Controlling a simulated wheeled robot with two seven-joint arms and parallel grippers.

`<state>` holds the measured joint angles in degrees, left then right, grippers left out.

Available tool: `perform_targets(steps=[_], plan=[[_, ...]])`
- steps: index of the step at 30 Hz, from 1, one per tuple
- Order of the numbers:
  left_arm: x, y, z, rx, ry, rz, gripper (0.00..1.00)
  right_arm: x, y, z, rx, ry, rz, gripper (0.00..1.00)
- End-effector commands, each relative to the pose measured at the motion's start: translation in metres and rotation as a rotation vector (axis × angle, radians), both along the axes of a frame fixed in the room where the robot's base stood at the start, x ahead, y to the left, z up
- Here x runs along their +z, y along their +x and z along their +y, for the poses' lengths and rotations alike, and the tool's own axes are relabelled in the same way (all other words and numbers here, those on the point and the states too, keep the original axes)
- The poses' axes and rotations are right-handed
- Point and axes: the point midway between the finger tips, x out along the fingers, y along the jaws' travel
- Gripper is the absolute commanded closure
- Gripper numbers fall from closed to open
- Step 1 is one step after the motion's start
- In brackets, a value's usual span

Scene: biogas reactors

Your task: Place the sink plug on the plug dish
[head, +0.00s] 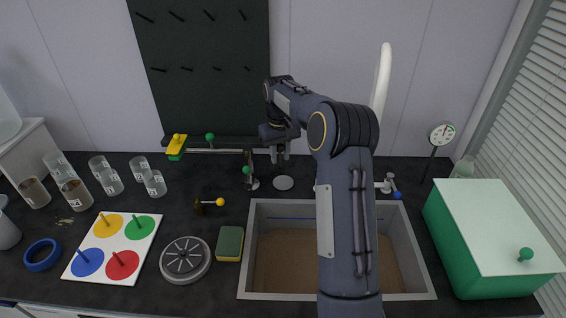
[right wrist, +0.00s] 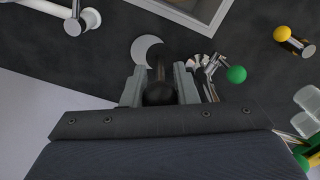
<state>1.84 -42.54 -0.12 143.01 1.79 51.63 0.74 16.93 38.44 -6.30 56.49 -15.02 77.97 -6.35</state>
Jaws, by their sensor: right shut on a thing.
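My right gripper (head: 280,158) is shut on the sink plug, above the counter behind the sink. In the right wrist view the dark plug (right wrist: 158,92), with a round knob, sits between the two grey fingers of the gripper (right wrist: 159,84). In the head view the plug is hard to make out. The plug dish (head: 283,183) is a pale grey disc on the counter, just below the gripper. In the right wrist view the dish (right wrist: 147,48) shows as a crescent beyond the fingertips, partly covered by the plug. My left gripper is not in view.
The sink (head: 245,275) lies in front, partly hidden by my right arm. A tap with a green knob (head: 247,170) stands close left of the dish. A yellow-knobbed valve (head: 220,202), sponge (head: 229,243) and round metal lid (head: 186,260) lie left. A green box (head: 490,240) stands right.

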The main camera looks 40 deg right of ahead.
Motion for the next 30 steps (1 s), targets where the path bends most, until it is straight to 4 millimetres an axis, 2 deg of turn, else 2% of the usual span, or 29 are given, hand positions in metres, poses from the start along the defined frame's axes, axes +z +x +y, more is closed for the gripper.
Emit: perform_targets(steps=[3,7,14,20,30], plan=[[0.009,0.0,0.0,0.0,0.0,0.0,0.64,-0.022,0.01,-0.014,0.0,0.002,0.005,0.98],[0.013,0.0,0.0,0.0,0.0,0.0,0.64,-0.038,0.018,-0.024,0.0,0.001,0.002,0.98],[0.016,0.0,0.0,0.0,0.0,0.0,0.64,-0.052,0.024,-0.033,0.0,0.002,0.003,0.98],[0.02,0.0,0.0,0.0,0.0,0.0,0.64,-0.079,0.023,-0.032,0.0,0.003,0.003,0.98],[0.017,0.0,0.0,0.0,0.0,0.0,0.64,-0.084,0.024,-0.032,0.0,0.001,0.001,0.98]])
